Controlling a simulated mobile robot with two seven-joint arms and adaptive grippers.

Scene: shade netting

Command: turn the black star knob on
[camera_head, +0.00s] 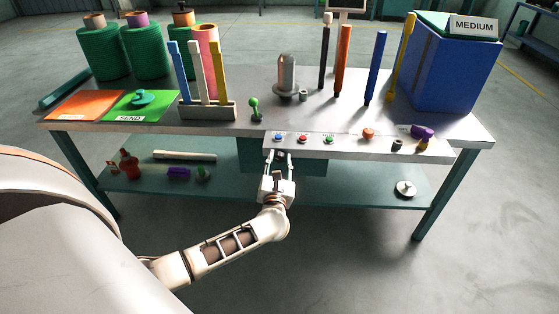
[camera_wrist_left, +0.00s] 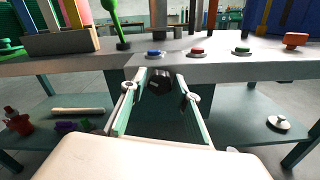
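The black star knob (camera_wrist_left: 160,82) is on the front side below the button panel, just under the blue button. In the head view it is only a small dark spot between my fingertips, largely hard to make out. My left gripper (camera_head: 281,158) is in front of the panel, with its fingers pointing at it. In the left wrist view the gripper (camera_wrist_left: 161,88) is open, one fingertip on each side of the knob. I cannot tell whether either finger touches it. My right gripper is in neither view.
The button panel (camera_head: 350,147) carries blue (camera_head: 278,137), red (camera_head: 303,138) and green (camera_head: 328,139) buttons and an orange knob (camera_head: 368,133). A green lever (camera_head: 255,108) stands behind. A lower shelf (camera_head: 225,200) holds loose items. The floor in front is clear.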

